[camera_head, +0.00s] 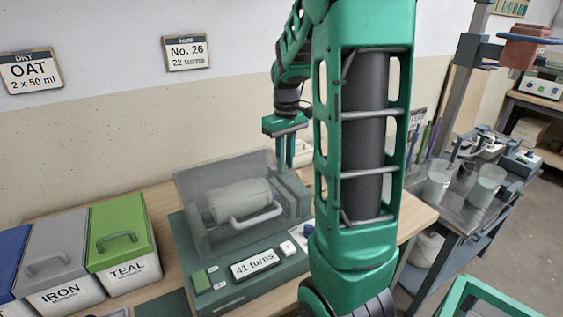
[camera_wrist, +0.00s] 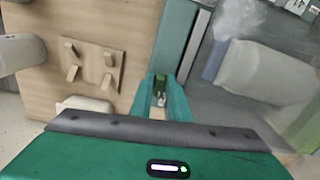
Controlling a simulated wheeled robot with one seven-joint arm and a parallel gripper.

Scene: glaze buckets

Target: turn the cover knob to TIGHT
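A ball-mill-like machine (camera_head: 240,285) with a grey see-through cover (camera_head: 215,170) stands on the wooden table. The cover is down over a pale jar (camera_head: 240,200) and has a curved handle (camera_head: 256,217). My gripper (camera_head: 286,164) points down at the machine's back right, beside the cover. In the wrist view its teal fingers (camera_wrist: 161,98) have a small dark-green and grey part (camera_wrist: 160,90) between them, probably the cover knob. I cannot tell whether they touch it. No TIGHT mark is readable. A small blue knob (camera_head: 308,229) sits on the machine's front right.
IRON (camera_head: 60,297) and TEAL (camera_head: 133,272) bins stand left of the machine. A wooden board with pegs (camera_wrist: 92,64) lies on the table. A metal cart (camera_head: 460,215) with cups stands right.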

